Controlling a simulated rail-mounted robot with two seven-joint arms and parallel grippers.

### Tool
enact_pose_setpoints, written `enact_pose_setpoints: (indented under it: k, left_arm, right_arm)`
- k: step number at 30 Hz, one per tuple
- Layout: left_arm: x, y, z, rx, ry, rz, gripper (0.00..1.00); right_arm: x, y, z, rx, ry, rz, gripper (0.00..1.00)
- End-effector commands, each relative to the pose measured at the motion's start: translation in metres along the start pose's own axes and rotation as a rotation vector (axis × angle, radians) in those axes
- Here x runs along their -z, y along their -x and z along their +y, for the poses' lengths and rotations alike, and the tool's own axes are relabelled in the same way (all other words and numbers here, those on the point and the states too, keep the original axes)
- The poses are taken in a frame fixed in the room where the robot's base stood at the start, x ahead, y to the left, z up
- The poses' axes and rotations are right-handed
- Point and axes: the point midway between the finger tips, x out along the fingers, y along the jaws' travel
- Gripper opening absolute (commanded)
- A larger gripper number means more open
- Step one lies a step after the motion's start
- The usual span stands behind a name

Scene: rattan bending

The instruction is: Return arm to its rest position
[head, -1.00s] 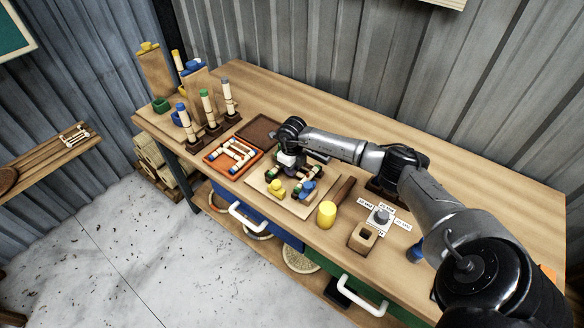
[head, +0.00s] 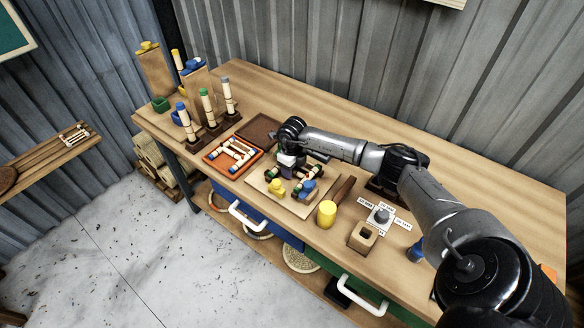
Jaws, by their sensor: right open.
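My right arm reaches in from the right across the wooden workbench (head: 440,215). My right gripper (head: 286,168) points down over the light wooden board (head: 262,182), close above the pieces on it. Its jaws are open, though small and partly hidden by the wrist. The board carries a yellow piece (head: 277,187), a blue piece (head: 308,187) and rattan parts with green ends (head: 315,172). Whether the gripper touches any of them I cannot tell. My left gripper is not in view.
An orange tray (head: 210,165) with rattan pieces lies left of the board. Upright rattan sticks (head: 206,104) stand behind it. A yellow cylinder (head: 327,213), a mallet handle (head: 342,189) and a hollow wooden block (head: 362,236) lie to the right. The bench's back right is clear.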

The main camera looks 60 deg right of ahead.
Motion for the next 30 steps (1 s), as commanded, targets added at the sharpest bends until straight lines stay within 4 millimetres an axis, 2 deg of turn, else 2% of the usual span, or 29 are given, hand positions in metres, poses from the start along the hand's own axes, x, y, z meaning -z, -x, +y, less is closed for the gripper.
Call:
enact_pose_setpoints:
  k: [10,30]
  left_arm:
    - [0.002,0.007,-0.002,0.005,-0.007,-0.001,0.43]
    - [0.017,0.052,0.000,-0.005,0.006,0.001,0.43]
  right_arm:
    - [0.000,0.009,0.000,0.000,0.000,0.000,0.50]
    - [0.000,0.072,0.000,0.000,0.000,0.000,0.50]
